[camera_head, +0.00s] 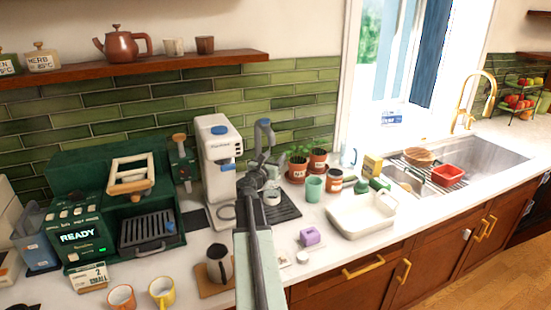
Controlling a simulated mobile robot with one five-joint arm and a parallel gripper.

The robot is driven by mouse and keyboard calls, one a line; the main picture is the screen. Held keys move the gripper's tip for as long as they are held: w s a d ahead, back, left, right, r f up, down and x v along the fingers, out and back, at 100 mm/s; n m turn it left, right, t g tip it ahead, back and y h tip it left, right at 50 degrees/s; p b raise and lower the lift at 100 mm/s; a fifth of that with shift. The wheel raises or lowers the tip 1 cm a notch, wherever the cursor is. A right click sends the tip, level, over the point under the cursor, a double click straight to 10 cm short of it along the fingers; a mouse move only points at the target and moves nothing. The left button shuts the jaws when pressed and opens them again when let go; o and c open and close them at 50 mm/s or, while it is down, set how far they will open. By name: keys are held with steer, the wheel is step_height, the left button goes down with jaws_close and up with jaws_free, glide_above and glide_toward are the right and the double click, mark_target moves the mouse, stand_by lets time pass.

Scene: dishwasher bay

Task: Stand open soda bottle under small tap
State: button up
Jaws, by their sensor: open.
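My gripper (267,155) is at the end of my grey arm, raised just right of the white machine, with its jaws open. I see nothing held between them. The white machine (213,165) has blue parts and a small blue spout (228,167) on its front, possibly the small tap. A dark drip tray (287,208) lies beside it, with a small pale cup (272,197) partly behind my arm. A green bottle-like item (379,184) lies tilted by the white basin; I cannot tell if it is the soda bottle or open. My arm hides part of the counter.
A white basin (362,222), purple box (310,237), green cup (314,188), jar (335,180) and potted plants (297,168) stand to the right. A green coffee machine (100,205), dark pitcher (219,264) and mugs (161,292) are left. A gold tap (472,98) rises behind the sink.

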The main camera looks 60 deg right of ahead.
steer(key=s+a, duration=0.1)
steer(key=a, duration=1)
steer(key=shift+s+a, duration=0.4)
